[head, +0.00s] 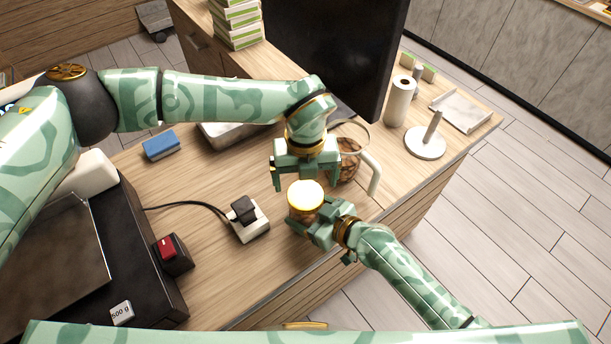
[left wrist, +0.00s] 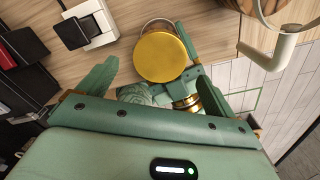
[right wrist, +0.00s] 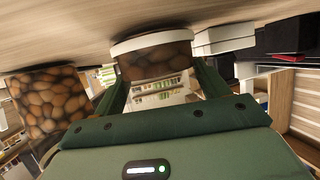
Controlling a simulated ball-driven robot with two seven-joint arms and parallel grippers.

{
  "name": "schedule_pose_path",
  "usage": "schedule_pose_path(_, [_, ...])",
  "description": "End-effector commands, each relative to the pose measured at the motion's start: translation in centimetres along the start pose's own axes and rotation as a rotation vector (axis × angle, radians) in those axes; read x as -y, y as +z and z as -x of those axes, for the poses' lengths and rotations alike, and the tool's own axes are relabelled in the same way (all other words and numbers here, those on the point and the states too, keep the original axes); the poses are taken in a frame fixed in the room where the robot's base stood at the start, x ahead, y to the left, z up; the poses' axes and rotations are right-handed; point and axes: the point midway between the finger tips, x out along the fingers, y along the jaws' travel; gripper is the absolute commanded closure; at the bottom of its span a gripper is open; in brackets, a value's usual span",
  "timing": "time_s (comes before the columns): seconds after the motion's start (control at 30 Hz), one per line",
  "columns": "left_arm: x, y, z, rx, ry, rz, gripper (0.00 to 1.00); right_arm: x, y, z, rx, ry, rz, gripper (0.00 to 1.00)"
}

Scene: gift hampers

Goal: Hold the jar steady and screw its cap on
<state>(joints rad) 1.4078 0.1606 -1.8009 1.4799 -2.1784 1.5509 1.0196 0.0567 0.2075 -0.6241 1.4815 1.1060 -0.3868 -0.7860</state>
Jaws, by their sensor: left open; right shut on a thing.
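The jar (head: 304,213) stands upright on the wooden table, its gold cap (head: 305,194) on top. The cap also shows as a round gold disc in the left wrist view (left wrist: 161,57); whether it is threaded cannot be told. My right gripper (head: 318,226) is shut on the jar's body from the near right side; the right wrist view shows the jar (right wrist: 155,62) between its fingers. My left gripper (head: 306,178) is open and empty, pointing down just behind and above the cap, apart from it in the left wrist view.
A white socket block (head: 250,228) with a black plug lies to the left. A paper roll (head: 398,101) and round stand (head: 425,142) are farther right. The table's front edge is near.

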Motion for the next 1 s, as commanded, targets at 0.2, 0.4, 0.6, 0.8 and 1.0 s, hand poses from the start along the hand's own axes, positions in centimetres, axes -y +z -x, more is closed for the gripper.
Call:
schedule_pose_path(0.2, [0.1, 0.0, 2.3, 0.001, -0.002, 0.361, 0.08, 0.0, 0.0, 0.0, 0.000, 0.000, 0.000, 0.90])
schedule_pose_path(0.4, [0.0, 0.0, 3.2, 0.001, -0.001, 0.516, 0.08, 0.0, 0.0, 0.0, 0.000, 0.000, 0.000, 0.90])
schedule_pose_path(0.6, [0.0, 0.0, 3.2, 0.001, -0.001, 0.516, 0.08, 0.0, 0.0, 0.0, 0.000, 0.000, 0.000, 0.90])
schedule_pose_path(0.8, [0.0, 0.0, 2.2, 0.000, 0.000, 0.515, 0.08, 0.0, 0.0, 0.0, 0.000, 0.000, 0.000, 0.90])
schedule_pose_path(1.0, [0.0, 0.0, -0.8, -0.001, 0.000, 0.514, 0.08, 0.0, 0.0, 0.0, 0.000, 0.000, 0.000, 0.90])
